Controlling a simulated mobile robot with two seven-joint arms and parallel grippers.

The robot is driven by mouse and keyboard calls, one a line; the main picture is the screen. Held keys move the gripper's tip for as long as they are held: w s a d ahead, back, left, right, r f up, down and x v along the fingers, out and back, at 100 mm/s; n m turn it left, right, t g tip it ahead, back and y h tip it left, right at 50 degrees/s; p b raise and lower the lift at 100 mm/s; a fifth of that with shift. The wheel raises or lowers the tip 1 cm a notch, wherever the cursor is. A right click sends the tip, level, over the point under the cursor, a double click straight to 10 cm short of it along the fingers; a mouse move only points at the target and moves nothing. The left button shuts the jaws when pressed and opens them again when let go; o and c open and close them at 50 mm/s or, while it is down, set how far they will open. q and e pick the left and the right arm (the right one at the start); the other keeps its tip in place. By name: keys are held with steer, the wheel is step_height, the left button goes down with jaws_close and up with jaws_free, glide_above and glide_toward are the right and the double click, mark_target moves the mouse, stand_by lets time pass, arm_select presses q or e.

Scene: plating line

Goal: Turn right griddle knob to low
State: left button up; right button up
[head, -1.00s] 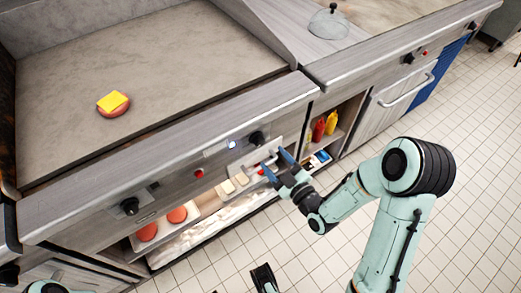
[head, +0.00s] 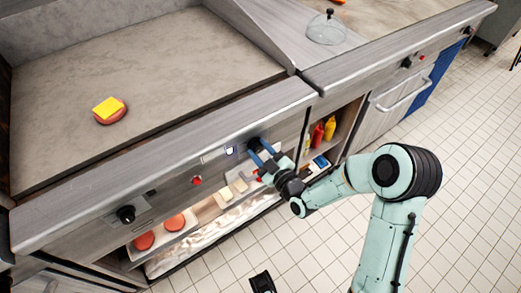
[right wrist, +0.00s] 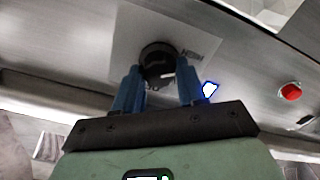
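The right griddle knob (head: 256,143) is a black round knob on the front panel below the griddle's right end. In the right wrist view the knob (right wrist: 157,60) shows just ahead of and between my blue fingertips, with printed markings beside it. My right gripper (head: 264,149) is open, with one fingertip on each side of the knob's near part. I cannot tell if they touch it. A dark part at the bottom edge of the head view (head: 262,282) may be my left gripper; its fingers are not clear.
A second black knob (head: 126,214) is at the panel's left. A red button (head: 196,181) and a small lit display (head: 230,151) lie between them. A patty with cheese (head: 109,108) rests on the griddle. Trays of patties and buns sit below the panel. Sauce bottles (head: 329,128) stand on a shelf.

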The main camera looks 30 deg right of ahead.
steer(key=shift+w+r, duration=0.1)
stand_by(0.3)
steer(key=m, duration=0.5)
steer(key=shift+d+r+m+b, duration=0.1)
steer(key=shift+m+b, duration=0.2)
steer(key=m, duration=0.3)
arm_select(q)
steer(key=shift+w+a+f, duration=0.15)
steer(key=shift+w+f, duration=0.1)
steer(key=shift+w, duration=0.05)
arm_select(e)
steer(key=shift+m, duration=1.4)
